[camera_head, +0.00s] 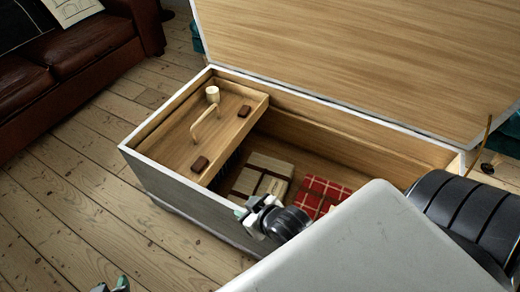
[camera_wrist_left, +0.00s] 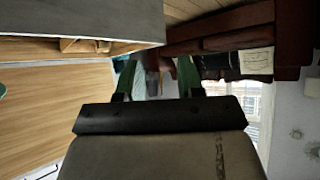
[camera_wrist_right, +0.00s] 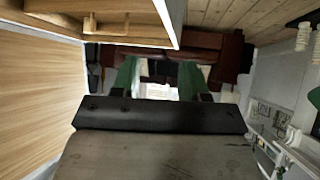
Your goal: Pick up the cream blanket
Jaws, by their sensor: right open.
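The cream blanket (camera_head: 262,177) lies folded, with a dark band across it, on the floor of the open chest (camera_head: 190,190). It sits between the tray and a red plaid blanket (camera_head: 320,194). My right gripper (camera_head: 252,212) is at the chest's front wall, in front of the cream blanket and apart from it. Its fingers stand apart and empty in the right wrist view (camera_wrist_right: 161,75). My left gripper (camera_head: 112,286) is low at the bottom left edge, outside the chest. Its fingers are apart and empty in the left wrist view (camera_wrist_left: 157,78). Neither wrist view shows the blanket.
The raised lid (camera_head: 350,50) stands behind. A brown leather sofa (camera_head: 80,60) is at the left. Floorboards between are clear.

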